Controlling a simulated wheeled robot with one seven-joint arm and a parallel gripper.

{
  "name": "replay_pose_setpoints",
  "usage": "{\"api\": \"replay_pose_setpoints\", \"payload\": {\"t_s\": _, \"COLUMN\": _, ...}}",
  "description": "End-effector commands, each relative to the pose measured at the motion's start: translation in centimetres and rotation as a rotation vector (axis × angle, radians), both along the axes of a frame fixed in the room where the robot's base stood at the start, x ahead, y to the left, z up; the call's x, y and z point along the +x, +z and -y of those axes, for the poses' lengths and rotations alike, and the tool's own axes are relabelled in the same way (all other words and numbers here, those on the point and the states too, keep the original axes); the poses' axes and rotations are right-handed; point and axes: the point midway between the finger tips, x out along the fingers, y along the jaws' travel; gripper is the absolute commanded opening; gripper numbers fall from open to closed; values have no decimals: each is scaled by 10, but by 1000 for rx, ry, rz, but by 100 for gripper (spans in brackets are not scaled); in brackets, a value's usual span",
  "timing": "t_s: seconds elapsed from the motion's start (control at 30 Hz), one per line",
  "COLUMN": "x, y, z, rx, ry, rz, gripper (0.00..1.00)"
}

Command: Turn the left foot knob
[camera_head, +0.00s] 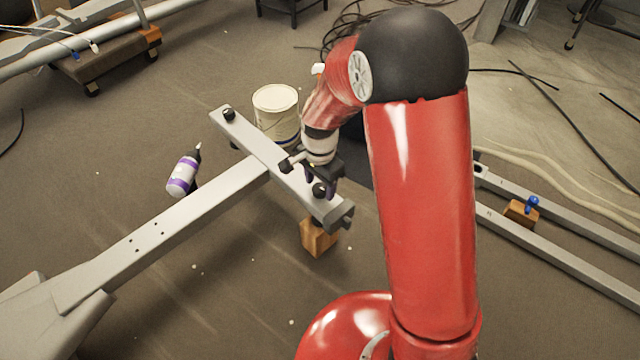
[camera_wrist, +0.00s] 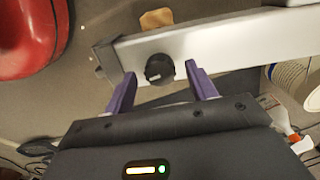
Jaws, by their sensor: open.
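A grey metal crossbar (camera_head: 262,147) at the end of a long grey beam carries a black round knob near each end. The near knob (camera_head: 319,190) is at my gripper (camera_head: 320,181). In the wrist view this black knob (camera_wrist: 159,69), with a light mark on its face, sits between the two purple fingertips of my gripper (camera_wrist: 160,70). The fingers are open, with a gap on each side of the knob. I cannot tell how deep the fingertips reach beside it.
A wooden block (camera_head: 318,238) is under the near end of the crossbar. A white bucket (camera_head: 276,112) stands close behind the bar. A white and purple bottle (camera_head: 183,175) is left of the beam. Grey rails (camera_head: 560,244) lie at the right. Cables lie on the floor behind.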

Motion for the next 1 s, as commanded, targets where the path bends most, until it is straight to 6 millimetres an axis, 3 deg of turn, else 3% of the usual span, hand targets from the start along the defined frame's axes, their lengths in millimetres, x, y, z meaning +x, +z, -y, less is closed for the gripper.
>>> {"api": "replay_pose_setpoints", "payload": {"t_s": 0.27, "x": 0, "y": -2, "z": 0, "rx": 1, "ry": 0, "rz": 1, "gripper": 57}}
{"api": "replay_pose_setpoints", "payload": {"t_s": 0.6, "x": 0, "y": -2, "z": 0, "rx": 1, "ry": 0, "rz": 1, "gripper": 13}}
{"api": "replay_pose_setpoints", "payload": {"t_s": 1.0, "x": 0, "y": -1, "z": 0, "rx": 0, "ry": 73, "rz": 0, "gripper": 12}}
